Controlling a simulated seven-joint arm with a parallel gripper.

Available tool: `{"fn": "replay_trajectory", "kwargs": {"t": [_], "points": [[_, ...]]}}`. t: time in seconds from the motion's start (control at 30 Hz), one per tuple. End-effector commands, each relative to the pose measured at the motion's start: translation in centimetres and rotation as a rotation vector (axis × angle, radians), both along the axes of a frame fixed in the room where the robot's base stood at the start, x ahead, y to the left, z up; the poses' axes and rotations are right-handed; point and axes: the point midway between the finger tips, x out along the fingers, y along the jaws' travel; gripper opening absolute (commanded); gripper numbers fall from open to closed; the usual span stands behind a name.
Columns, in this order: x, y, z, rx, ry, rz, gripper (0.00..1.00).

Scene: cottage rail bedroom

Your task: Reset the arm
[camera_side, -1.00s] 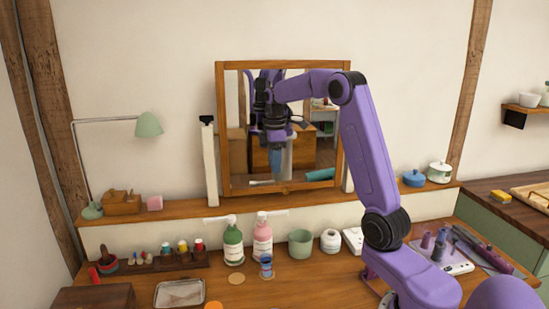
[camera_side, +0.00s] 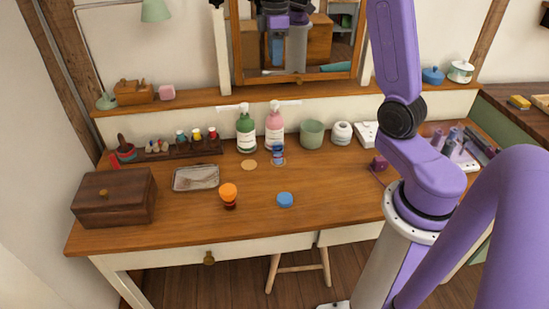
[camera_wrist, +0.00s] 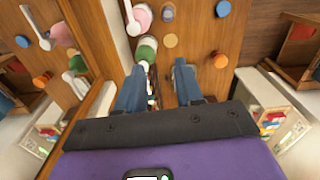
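The task names no object besides my arm. In the wrist view, my gripper (camera_wrist: 160,70) has its two blue fingers spread apart, with a clear gap between the tips. Nothing is held between them. They point over the wooden desk, with the bottles beyond the left fingertip. Dark and purple parts show at the top in front of or reflected in the mirror (camera_side: 240,45); I cannot tell which.
The desk (camera_side: 330,195) carries a green bottle (camera_side: 246,135), pink bottle (camera_side: 274,133), green cup (camera_side: 312,134), orange-topped jar (camera_side: 229,195), blue disc (camera_side: 285,200), metal tray (camera_side: 196,178) and wooden box (camera_side: 113,198). The desk's front middle is mostly clear. The mirror shows close by in the wrist view (camera_wrist: 98,112).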

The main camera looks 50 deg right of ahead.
Motion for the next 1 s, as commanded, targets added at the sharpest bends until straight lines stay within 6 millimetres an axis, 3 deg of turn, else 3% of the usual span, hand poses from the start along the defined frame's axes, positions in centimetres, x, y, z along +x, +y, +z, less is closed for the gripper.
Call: {"fn": "replay_trajectory", "kwargs": {"t": [0.03, 0.2, 0.5, 0.73, 1.0], "points": [[-0.6, 2.1, 0.0, 0.0, -0.001, 0.018, 0.36], [-3.3, 8.1, -0.4, 0.001, -0.006, 0.054, 0.36], [-10.6, 16.1, -1.7, 0.006, -0.01, 0.115, 0.36], [-17.7, 19.6, -3.0, 0.011, -0.012, 0.163, 0.36], [-26.1, 20.7, -4.9, 0.019, -0.013, 0.218, 0.36]]}}
